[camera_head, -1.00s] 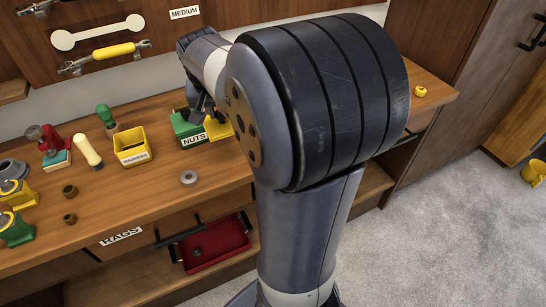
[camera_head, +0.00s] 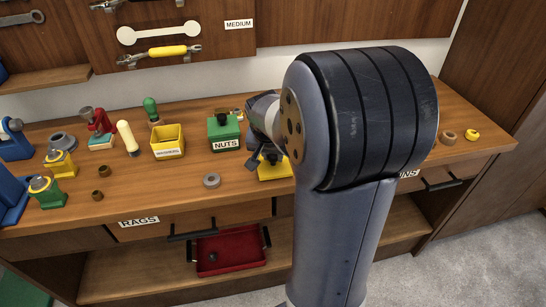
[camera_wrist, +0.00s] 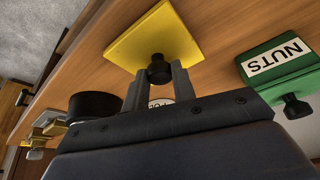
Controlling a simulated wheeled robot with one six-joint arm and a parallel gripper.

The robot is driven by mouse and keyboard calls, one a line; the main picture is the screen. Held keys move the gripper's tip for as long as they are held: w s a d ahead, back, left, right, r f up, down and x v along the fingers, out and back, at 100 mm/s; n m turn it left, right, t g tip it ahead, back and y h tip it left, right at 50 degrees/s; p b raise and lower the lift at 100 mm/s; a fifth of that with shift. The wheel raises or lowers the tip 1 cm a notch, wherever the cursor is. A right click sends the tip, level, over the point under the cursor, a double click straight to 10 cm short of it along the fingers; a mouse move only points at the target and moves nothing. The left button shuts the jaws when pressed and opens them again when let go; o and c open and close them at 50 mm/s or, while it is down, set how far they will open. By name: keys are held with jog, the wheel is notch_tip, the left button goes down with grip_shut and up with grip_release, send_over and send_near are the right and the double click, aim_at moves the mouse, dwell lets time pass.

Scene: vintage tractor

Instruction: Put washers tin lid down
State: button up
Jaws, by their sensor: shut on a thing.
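The washers tin (camera_head: 167,142) is an open yellow box with a white label, on the bench left of the green nuts tin (camera_head: 223,135). The yellow lid (camera_head: 274,172) is a flat square plate with a black knob. My gripper (camera_wrist: 160,72) is shut on this knob in the wrist view, where the lid (camera_wrist: 152,32) shows beyond the fingers. In the head view the lid is right of the nuts tin, near the bench's front edge, apart from the washers tin. I cannot tell its height over the bench. My arm hides part of the gripper there.
The nuts tin, its lid on with a black knob, stands between the lid and the washers tin. A green-handled tool (camera_head: 151,112) and a cream-handled one (camera_head: 128,138) stand by the washers tin. A grey ring (camera_head: 212,180) lies in front. A red tray (camera_head: 230,252) is below.

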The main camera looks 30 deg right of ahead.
jog(key=shift+f, duration=0.45)
jog(key=shift+f, duration=0.15)
jog(key=o, duration=1)
jog(key=shift+s+a+r, duration=0.1)
jog(key=shift+a+r, duration=0.05)
jog(key=shift+r, duration=0.45)
jog(key=v, duration=1.1)
